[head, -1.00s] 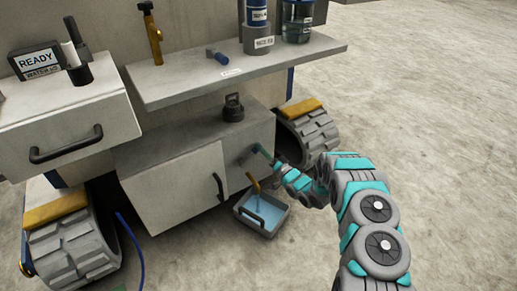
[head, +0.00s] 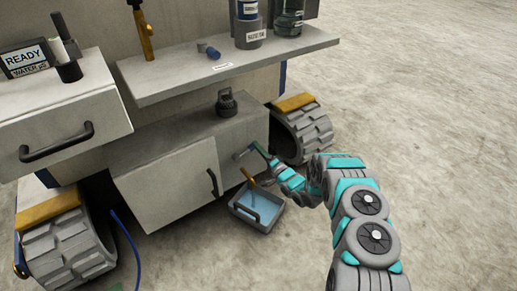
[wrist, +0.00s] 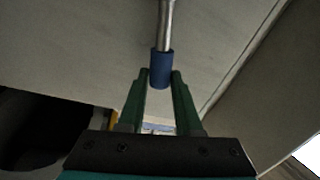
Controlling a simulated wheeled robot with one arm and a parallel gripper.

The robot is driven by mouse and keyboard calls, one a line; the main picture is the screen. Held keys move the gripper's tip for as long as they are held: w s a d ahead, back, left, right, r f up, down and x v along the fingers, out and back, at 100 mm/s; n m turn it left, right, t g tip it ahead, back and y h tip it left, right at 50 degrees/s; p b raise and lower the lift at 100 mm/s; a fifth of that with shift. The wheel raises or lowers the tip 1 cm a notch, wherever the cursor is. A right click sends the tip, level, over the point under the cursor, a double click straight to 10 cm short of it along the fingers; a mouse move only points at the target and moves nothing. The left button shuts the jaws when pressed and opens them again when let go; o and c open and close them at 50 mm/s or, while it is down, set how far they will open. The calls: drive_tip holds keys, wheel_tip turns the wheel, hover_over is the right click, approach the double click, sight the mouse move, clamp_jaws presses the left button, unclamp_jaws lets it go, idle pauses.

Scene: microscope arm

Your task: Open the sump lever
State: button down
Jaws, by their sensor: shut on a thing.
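The sump lever is a metal rod (wrist: 166,25) with a blue grip sleeve (wrist: 160,68), seen in the wrist view. My gripper (wrist: 160,78) has its two green fingers closed on the lower part of the blue sleeve. In the head view my gripper (head: 260,149) is at the right part of the low cabinet front, with a short grey piece of the lever (head: 243,152) beside it. A yellow spout (head: 248,178) hangs just below. The grip itself is too small to make out in the head view.
A grey tray (head: 235,206) with blue liquid stands on the ground under the spout. A cabinet door (head: 170,188) with a black handle is to the left. A tracked wheel (head: 305,130) stands close behind my gripper. Open floor lies to the right.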

drive_tip(key=c, duration=0.6)
unclamp_jaws()
drive_tip(key=shift+f, duration=0.1)
drive_tip(key=v, duration=0.8)
drive_tip(key=shift+b, duration=0.45)
drive_tip(key=shift+w, duration=0.1)
